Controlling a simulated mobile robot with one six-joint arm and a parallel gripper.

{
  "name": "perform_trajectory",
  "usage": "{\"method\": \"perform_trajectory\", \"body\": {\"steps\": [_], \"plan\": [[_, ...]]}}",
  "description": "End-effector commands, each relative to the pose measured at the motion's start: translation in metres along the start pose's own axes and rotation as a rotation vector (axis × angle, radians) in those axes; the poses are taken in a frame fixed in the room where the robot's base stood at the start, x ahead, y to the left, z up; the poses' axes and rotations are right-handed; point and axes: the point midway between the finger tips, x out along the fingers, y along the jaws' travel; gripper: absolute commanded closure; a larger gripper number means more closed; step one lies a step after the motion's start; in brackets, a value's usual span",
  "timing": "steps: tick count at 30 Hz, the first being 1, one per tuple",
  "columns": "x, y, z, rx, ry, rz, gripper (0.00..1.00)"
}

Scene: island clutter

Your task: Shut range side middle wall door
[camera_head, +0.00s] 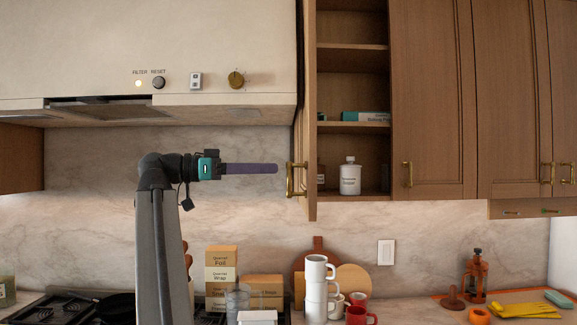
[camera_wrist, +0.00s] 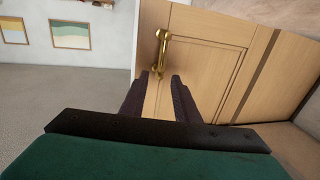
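The range side wall cabinet door (camera_head: 309,120) is wood and stands swung open, seen almost edge-on in the head view. Its brass handle (camera_head: 290,180) faces left. In the wrist view the door (camera_wrist: 212,50) fills the upper right, with the handle (camera_wrist: 161,52) just beyond the fingertips. My gripper (camera_head: 275,168) is level with the handle and points right at it, a small gap short of it. In the wrist view my gripper (camera_wrist: 161,77) is open, its two dark fingers apart with nothing between them.
Open shelves (camera_head: 352,87) hold a white bottle (camera_head: 350,178) and a teal box (camera_head: 366,116). The range hood (camera_head: 150,60) hangs above my arm. Stacked white mugs (camera_head: 316,290), boxes and red mugs stand on the counter below. The wall behind my gripper is bare.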

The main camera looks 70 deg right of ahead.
Motion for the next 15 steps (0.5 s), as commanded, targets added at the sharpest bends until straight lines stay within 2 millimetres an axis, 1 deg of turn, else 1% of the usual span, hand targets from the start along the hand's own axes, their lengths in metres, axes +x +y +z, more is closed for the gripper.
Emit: {"method": "perform_trajectory", "body": {"steps": [1, 9, 15], "plan": [[0.009, 0.001, -0.001, 0.000, 0.001, 0.002, 0.72], [0.044, 0.001, -0.001, 0.000, 0.000, 0.002, 0.72], [0.061, 0.000, -0.001, 0.000, 0.001, 0.000, 0.72]]}}
